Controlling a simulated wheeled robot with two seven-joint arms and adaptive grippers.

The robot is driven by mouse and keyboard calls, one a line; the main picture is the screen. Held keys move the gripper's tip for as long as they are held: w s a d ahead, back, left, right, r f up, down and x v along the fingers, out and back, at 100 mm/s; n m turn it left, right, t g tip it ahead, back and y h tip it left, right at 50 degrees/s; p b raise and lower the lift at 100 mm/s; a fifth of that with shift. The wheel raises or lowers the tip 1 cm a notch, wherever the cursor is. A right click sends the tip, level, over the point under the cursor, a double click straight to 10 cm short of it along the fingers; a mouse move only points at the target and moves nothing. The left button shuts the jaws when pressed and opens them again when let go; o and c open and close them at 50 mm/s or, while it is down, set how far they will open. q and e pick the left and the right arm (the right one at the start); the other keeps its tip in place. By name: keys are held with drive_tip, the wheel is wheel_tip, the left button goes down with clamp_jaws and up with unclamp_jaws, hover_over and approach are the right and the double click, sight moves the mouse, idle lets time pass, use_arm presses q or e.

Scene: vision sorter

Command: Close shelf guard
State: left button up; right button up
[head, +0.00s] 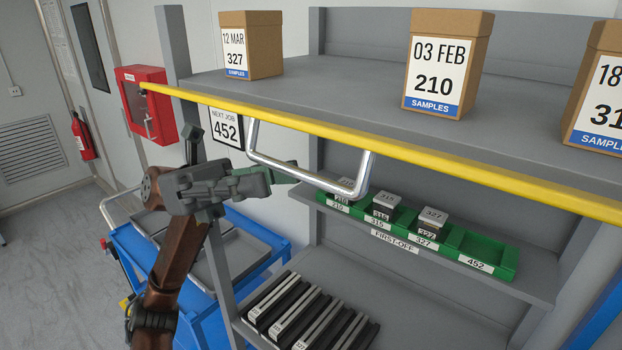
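The shelf guard is a yellow bar (410,152) running along the front edge of the upper shelf. A silver U-shaped handle (366,172) hangs below it. My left gripper (284,173) is at the lower rail of this handle, left of its middle, with its fingertips overlapping the rail. The fingers partly hide the rail, and I cannot tell whether they are shut on it. My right gripper is not in view.
Sample boxes (446,65) stand on the upper shelf (340,85) behind the guard. Below are a green tray (483,246) with labelled blocks and a row of dark cases (285,305). A blue cart (180,290) stands left. A red cabinet (148,105) is on the wall.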

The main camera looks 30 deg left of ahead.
sight(306, 171)
use_arm(q)
drive_tip(key=x, duration=0.6)
drive_tip(key=shift+d, duration=0.1)
clamp_jaws()
idle(0.3)
